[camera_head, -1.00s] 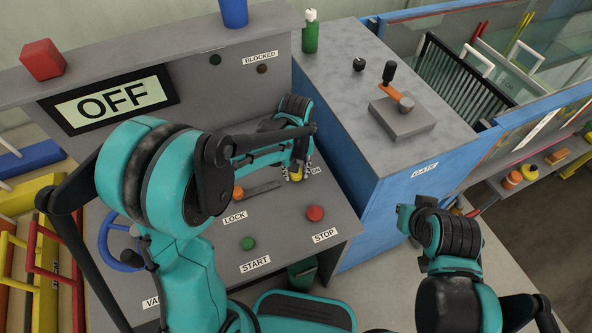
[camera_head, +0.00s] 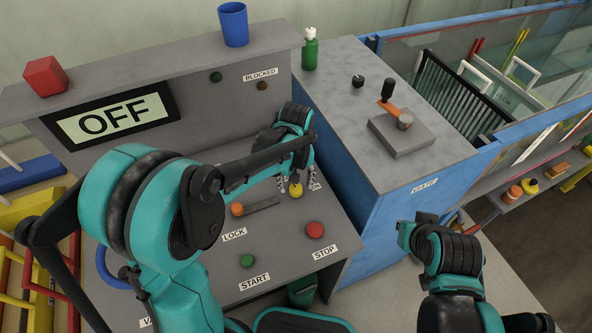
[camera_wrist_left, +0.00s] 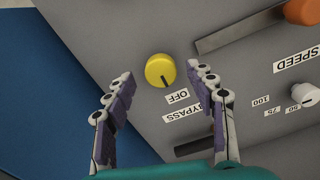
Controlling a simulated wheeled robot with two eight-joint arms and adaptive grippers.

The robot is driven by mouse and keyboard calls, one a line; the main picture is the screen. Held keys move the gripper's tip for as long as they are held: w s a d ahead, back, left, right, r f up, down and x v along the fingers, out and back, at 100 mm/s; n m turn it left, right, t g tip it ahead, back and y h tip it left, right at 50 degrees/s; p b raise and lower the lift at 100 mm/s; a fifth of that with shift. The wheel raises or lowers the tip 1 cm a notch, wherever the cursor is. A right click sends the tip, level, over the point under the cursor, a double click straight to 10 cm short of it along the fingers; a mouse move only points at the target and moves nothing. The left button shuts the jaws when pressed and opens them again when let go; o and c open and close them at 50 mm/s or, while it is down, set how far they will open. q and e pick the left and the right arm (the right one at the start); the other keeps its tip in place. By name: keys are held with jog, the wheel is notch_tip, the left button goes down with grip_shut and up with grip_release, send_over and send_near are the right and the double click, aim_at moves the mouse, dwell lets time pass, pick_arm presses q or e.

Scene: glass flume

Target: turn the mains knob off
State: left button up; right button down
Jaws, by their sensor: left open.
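The yellow round knob (camera_head: 296,191) sits on the sloped grey panel. In the wrist view the knob (camera_wrist_left: 160,70) has a dark mark at its lower edge, on the side of the OFF label (camera_wrist_left: 177,97). My left gripper (camera_head: 297,186) is open above the panel. In the wrist view its fingertips (camera_wrist_left: 160,74) are apart on either side of the knob, with visible gaps; contact is not seen. The display (camera_head: 112,120) reads OFF. My right arm is at lower right; its fingers cannot be made out.
A green START button (camera_head: 247,261), a red STOP button (camera_head: 315,230) and an orange LOCK handle (camera_head: 237,209) are near the knob. In the wrist view a white SPEED knob (camera_wrist_left: 305,93) is at right. A blue-sided cabinet (camera_head: 360,235) stands close on the right.

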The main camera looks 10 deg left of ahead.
aim_at(296, 189)
pick_arm(q)
notch_tip(296, 189, up, 10)
jog(key=shift+f, duration=0.2)
dwell(0.4)
jog(key=s+a+m+t, duration=0.4)
jog(key=s+a+t, duration=0.3)
jog(key=s, duration=0.6)
jog(key=shift+s+a+f, duration=0.2)
jog(key=shift+a, duration=0.3)
